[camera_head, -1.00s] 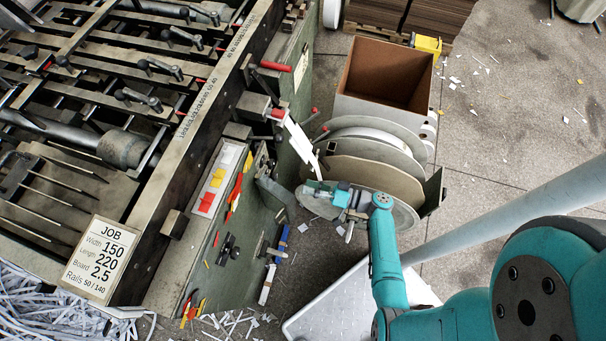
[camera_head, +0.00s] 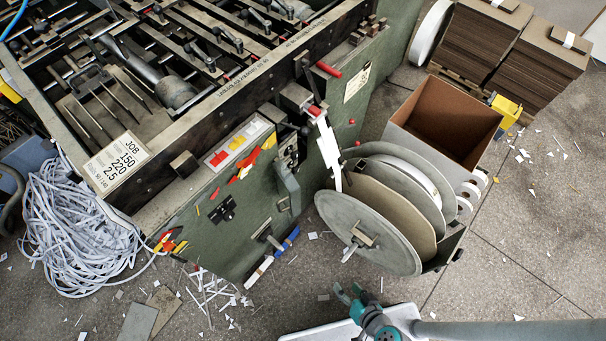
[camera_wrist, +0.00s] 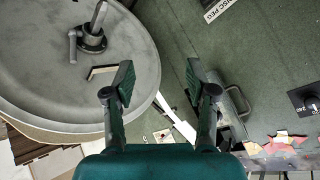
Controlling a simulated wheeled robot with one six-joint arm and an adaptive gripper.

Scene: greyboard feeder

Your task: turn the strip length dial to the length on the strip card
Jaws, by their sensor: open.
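My gripper (camera_head: 353,293) is open and empty, low in front of the large disc reel; its two dark fingers also stand apart in the wrist view (camera_wrist: 154,84). A black plate with a knob (camera_head: 221,209) is on the green machine side, well left of my gripper. It shows at the right edge of the wrist view (camera_wrist: 308,100), apart from the fingers. It may be the strip length dial; its marks and setting are unreadable. A small white card (camera_head: 357,82) hangs on the machine's far green side. It may be the strip card; its writing is too small to read.
The disc reel (camera_head: 365,230) with its hub and lever stands right of the machine (camera_head: 220,245). A metal handle (camera_wrist: 235,103) sticks out near my fingers. The JOB card (camera_head: 117,163) reads 150, 220, 2.5.

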